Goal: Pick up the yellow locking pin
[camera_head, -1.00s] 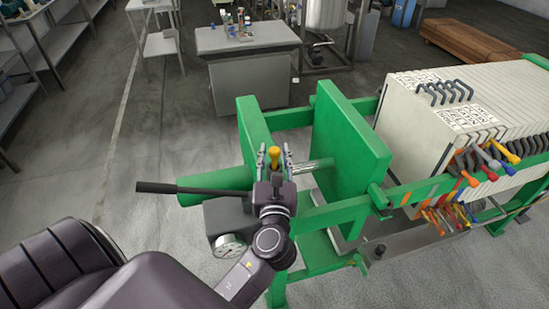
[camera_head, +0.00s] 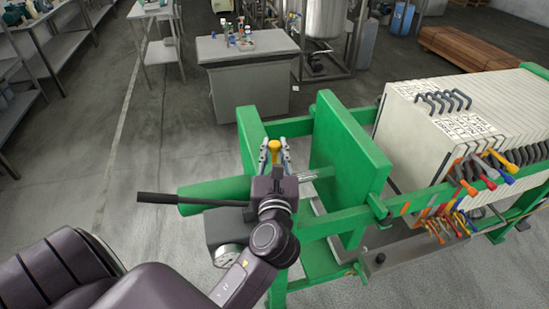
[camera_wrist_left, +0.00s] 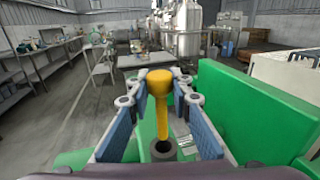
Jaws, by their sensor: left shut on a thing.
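The yellow locking pin (camera_head: 274,147) is upright between the fingers of my left gripper (camera_head: 275,152), above the green press frame (camera_head: 250,137). In the left wrist view the pin (camera_wrist_left: 160,100) shows a round knob on a thin shaft, and its lower end meets a dark round socket (camera_wrist_left: 163,149). I cannot tell how deep the shaft sits in it. My left gripper (camera_wrist_left: 159,84) is shut on the pin near its knob, one finger on each side. My right gripper is not in view.
A green upright plate (camera_head: 345,165) stands close to the right of the gripper. A black lever (camera_head: 190,200) and a gauge (camera_head: 228,256) are near my left arm. White filter plates (camera_head: 440,130) stand further right. A grey cabinet (camera_head: 250,85) is behind; open floor lies left.

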